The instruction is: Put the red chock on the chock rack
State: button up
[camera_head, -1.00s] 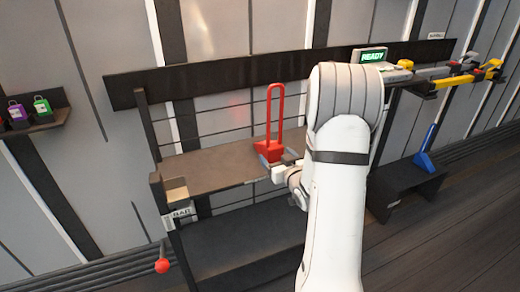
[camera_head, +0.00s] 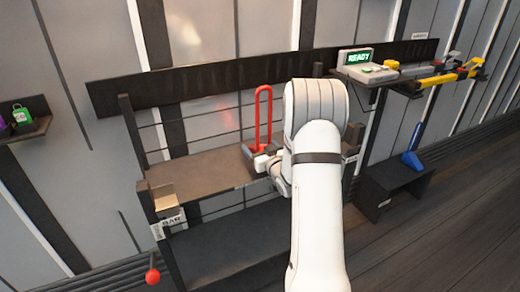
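The red chock (camera_head: 264,100), with a tall upright loop handle, stands on the brown upper shelf (camera_head: 200,178) in the middle of the view. My gripper (camera_head: 256,154) is low at the chock's base, in front of it and touching or very close. Its fingers partly hide the base, and I cannot tell whether they are closed on it. My white arm covers the shelf's right part. A low black stand (camera_head: 392,188) at the right, which looks like the chock rack, carries a blue chock (camera_head: 412,158) with an upright handle.
A panel reading READY (camera_head: 357,57) and a ledge with yellow and grey tools (camera_head: 445,76) are above right. A red ball-ended lever (camera_head: 152,276) hangs at lower left. A small ledge with padlocks (camera_head: 22,116) is far left. The floor at right is clear.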

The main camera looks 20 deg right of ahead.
jog(key=shift+c, duration=0.4)
jog(key=c, duration=1.5)
jog(key=shift+r, duration=0.2)
jog(key=shift+c, duration=0.8)
